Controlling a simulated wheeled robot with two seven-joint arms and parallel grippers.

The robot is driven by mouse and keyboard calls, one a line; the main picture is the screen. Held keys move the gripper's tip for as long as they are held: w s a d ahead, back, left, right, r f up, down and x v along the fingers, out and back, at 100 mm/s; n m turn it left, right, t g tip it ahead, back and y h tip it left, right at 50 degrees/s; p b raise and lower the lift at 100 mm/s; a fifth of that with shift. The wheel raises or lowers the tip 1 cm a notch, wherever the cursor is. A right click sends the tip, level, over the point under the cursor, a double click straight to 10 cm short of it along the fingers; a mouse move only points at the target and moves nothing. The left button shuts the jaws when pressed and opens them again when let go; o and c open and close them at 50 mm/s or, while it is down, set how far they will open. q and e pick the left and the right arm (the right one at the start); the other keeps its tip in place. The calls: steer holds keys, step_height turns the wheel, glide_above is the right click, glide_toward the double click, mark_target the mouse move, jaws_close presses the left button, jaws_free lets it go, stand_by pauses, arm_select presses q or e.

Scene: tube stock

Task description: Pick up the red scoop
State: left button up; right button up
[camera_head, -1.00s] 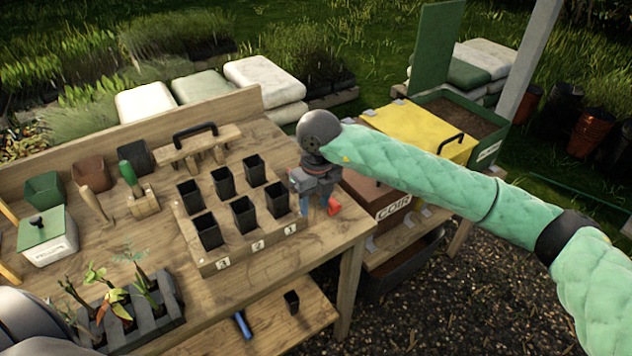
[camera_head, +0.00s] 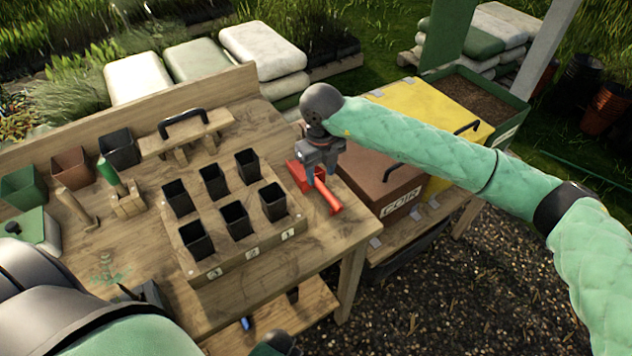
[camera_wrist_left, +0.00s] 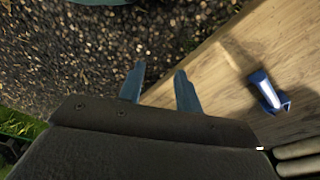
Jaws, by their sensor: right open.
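The red scoop (camera_head: 333,203) lies on the right end of the wooden workbench, beside the pot block. Its handle points toward the bench's front edge. The scoop does not show in that view.
A wooden block (camera_head: 262,255) with several black pots stands just left of the scoop. A brown COIR box (camera_head: 375,185) is close on the right. A blue tool (camera_wrist_left: 268,92) lies on the wooden board in the left wrist view.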

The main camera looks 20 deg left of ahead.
mark_target(319, 183)
steer(key=shift+w+f, duration=0.1)
steer(key=shift+f, duration=0.15)
arm_select(q)
step_height(319, 183, down, 8)
steer(key=s+a+p, duration=0.1)
steer(key=a+p, duration=0.1)
steer(key=p, duration=0.1)
steer(key=shift+t, duration=0.3)
arm_select(e)
steer(key=shift+s+f, duration=0.2)
steer(key=shift+f, duration=1)
steer(key=shift+s+f, duration=0.15)
steer(key=shift+f, duration=1)
arm_select(q)
steer(key=shift+r, duration=0.1)
arm_select(e)
steer(key=shift+c, duration=0.2)
jaws_close()
